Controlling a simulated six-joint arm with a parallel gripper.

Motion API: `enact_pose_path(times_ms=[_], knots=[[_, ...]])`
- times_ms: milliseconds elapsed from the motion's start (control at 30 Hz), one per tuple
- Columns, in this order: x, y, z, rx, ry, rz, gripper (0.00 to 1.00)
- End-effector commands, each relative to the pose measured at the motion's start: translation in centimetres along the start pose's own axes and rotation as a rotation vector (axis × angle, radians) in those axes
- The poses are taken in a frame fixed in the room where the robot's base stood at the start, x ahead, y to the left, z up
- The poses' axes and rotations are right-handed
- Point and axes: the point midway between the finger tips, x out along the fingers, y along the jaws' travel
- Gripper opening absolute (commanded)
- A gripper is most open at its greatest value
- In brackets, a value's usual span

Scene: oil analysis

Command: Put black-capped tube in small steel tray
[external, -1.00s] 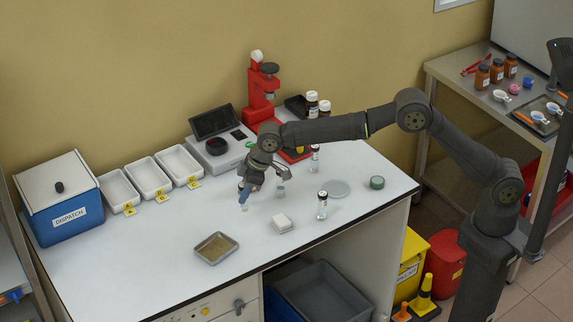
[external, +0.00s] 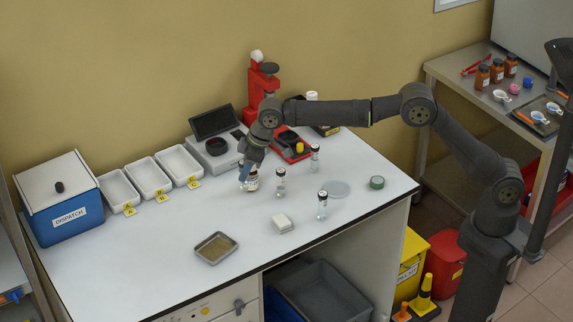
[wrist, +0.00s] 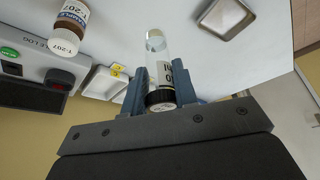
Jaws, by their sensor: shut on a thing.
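My gripper (external: 246,180) is near the middle of the white table. In the wrist view, its two blue-grey fingers (wrist: 160,88) are shut on a clear tube with a black cap (wrist: 160,97) and a white label. The cap is at the palm side and the clear end points away from it. In the external view the held tube is mostly hidden by the fingers, and I cannot tell if it touches the table. The small steel tray (external: 215,247) lies near the front edge, left of and nearer than my gripper. It also shows in the wrist view (wrist: 224,17), looking empty.
A brown labelled bottle (wrist: 68,28) stands close to my gripper. Dark-capped vials (external: 280,183), (external: 322,205), (external: 315,158) stand to the right, with a white block (external: 282,223) in front. White trays (external: 150,177) and a blue box (external: 62,200) are left. The tabletop between gripper and steel tray is clear.

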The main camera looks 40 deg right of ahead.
Motion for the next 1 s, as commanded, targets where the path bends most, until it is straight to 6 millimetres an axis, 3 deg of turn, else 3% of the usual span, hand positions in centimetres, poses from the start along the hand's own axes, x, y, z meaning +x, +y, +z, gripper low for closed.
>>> enact_pose_path(times_ms=[233,633,1000], knots=[[1.4,-3.5,-1.4,0.012,0.001,0.006,0.05],[7.6,-11.1,-2.9,0.012,0.001,0.005,0.05],[9.5,-12.7,-3.1,0.014,0.001,0.007,0.05]])
